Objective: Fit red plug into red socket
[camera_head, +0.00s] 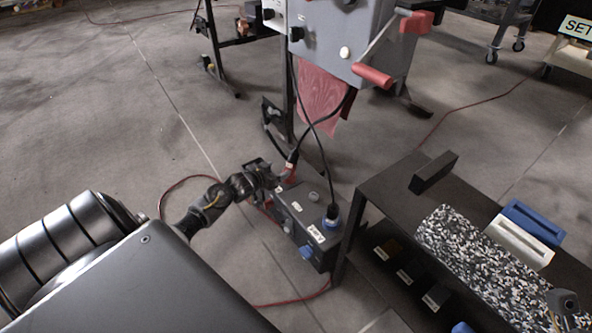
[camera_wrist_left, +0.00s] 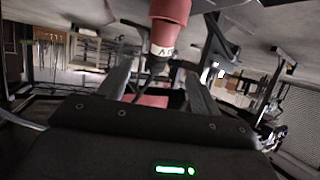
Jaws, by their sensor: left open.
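My left gripper (camera_head: 270,176) reaches in from the left, beside the dark socket box (camera_head: 293,222). The red plug (camera_head: 291,173) shows as a small red patch by the box's far left corner, with a black cable rising from it. In the left wrist view my left gripper (camera_wrist_left: 160,90) is open, and the red plug (camera_wrist_left: 169,22), with a white label, stands ahead of the fingers. Its black cable end hangs in the picture toward the gap between them. The plug's front end is cut off, and I cannot tell whether it sits in the red socket.
A blue plug (camera_head: 331,217) with its own cable is on the box top, and a blue socket (camera_head: 307,252) is on its side. A grey cabinet (camera_head: 345,35) with red handles stands beyond. A dark table (camera_head: 385,190) with a speckled block (camera_head: 480,255) is close on the right.

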